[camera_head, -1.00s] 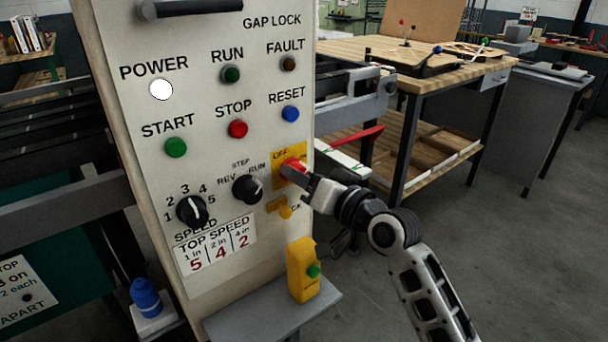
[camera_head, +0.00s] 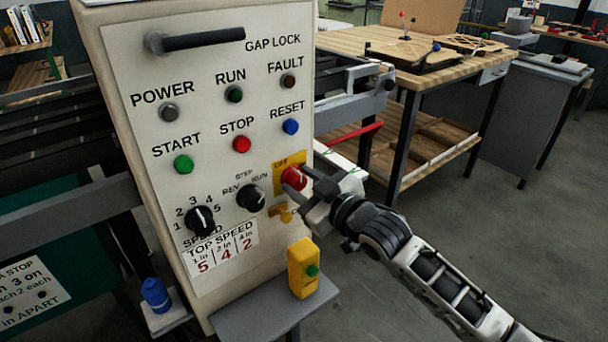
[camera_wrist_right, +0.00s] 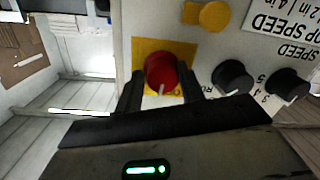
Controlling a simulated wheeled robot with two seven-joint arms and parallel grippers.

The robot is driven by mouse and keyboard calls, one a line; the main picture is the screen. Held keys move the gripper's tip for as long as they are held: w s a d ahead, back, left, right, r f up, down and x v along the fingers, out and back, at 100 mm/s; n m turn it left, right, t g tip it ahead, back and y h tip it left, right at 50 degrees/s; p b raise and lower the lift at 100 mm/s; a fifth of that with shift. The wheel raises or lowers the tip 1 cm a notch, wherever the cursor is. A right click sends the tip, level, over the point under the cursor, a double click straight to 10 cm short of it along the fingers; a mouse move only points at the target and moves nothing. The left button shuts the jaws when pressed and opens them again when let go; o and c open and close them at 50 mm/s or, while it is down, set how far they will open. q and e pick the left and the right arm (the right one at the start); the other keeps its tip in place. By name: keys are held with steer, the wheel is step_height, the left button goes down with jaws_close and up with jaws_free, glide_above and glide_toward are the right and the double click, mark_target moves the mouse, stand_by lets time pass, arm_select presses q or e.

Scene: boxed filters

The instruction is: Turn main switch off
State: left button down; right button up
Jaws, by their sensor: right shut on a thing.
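The main switch is a red rotary knob (camera_head: 293,178) on a yellow plate (camera_head: 281,166) at the right edge of the white control panel. It also shows in the right wrist view as a red knob (camera_wrist_right: 161,70) with a pale mark pointing down in that picture. My right gripper (camera_head: 299,183) is shut on this knob, one finger on each side. In the right wrist view the gripper (camera_wrist_right: 161,88) has its dark fingers at either side of the knob. The POWER lamp (camera_head: 169,112) is grey and unlit. My left gripper is not in view.
The speed knob (camera_head: 200,221) and the REV/STEP/RUN knob (camera_head: 250,198) sit left of the switch. A yellow box with a green button (camera_head: 302,268) stands on a grey shelf (camera_head: 270,308) below. A wooden workbench (camera_head: 440,72) stands behind on the right; the floor there is open.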

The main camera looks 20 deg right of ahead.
steer(key=n, duration=0.1)
steer(key=n+p, duration=0.1)
steer(key=n, duration=0.1)
steer(key=shift+s+a+n, duration=0.1)
steer(key=shift+a+n, duration=0.2)
steer(key=shift+n+p, duration=0.35)
steer(key=shift+n, duration=0.05)
steer(key=shift+f+h, duration=0.15)
steer(key=shift+h, duration=0.15)
steer(key=o, duration=0.9)
steer(key=shift+s+d, duration=0.1)
steer(key=shift+d, duration=0.05)
steer(key=shift+b+v, duration=1.25)
steer(key=shift+v, duration=6.65)
